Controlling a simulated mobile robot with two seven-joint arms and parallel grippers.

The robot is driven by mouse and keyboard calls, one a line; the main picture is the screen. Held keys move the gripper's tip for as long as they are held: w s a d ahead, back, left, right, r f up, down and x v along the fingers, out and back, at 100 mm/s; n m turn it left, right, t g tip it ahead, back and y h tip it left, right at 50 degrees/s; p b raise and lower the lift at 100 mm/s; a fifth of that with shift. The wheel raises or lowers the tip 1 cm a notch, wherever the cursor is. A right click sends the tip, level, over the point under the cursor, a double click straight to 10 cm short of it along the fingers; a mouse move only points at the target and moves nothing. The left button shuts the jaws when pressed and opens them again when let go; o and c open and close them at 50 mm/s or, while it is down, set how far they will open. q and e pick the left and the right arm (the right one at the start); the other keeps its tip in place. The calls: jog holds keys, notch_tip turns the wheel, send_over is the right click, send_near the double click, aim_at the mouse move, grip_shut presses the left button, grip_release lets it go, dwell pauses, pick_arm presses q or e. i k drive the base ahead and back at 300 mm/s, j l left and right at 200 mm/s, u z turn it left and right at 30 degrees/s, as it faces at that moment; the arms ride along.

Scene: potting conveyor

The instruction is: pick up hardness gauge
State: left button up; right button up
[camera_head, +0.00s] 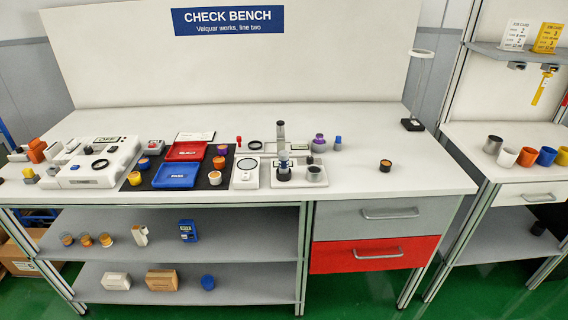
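I cannot tell for sure which thing is the hardness gauge. A stand instrument with a dark knob (284,172) and a grey upright post (281,131) is on a white base plate at the middle of the bench. A blue handheld device with a small display (188,231) stands on the upper shelf under the bench. A white and orange device (140,236) stands to its left on that shelf. Neither of my grippers shows in this view.
A dark mat holds a red tray (186,151), a blue tray (176,174) and several small round parts. A white machine (95,166) stands at the left. A lone dark and orange part (385,163) sits at right. The bench right of centre is mostly clear.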

aim_at(283, 154)
jog(key=i+l+u, duration=0.1)
jog(key=i+l, duration=0.75)
jog(key=u, duration=0.4)
jog(key=i+l+u, duration=0.15)
jog(key=u, duration=0.6)
jog(key=l+u, duration=0.15)
jog(key=u, duration=0.25)
jog(key=i+l, duration=0.05)
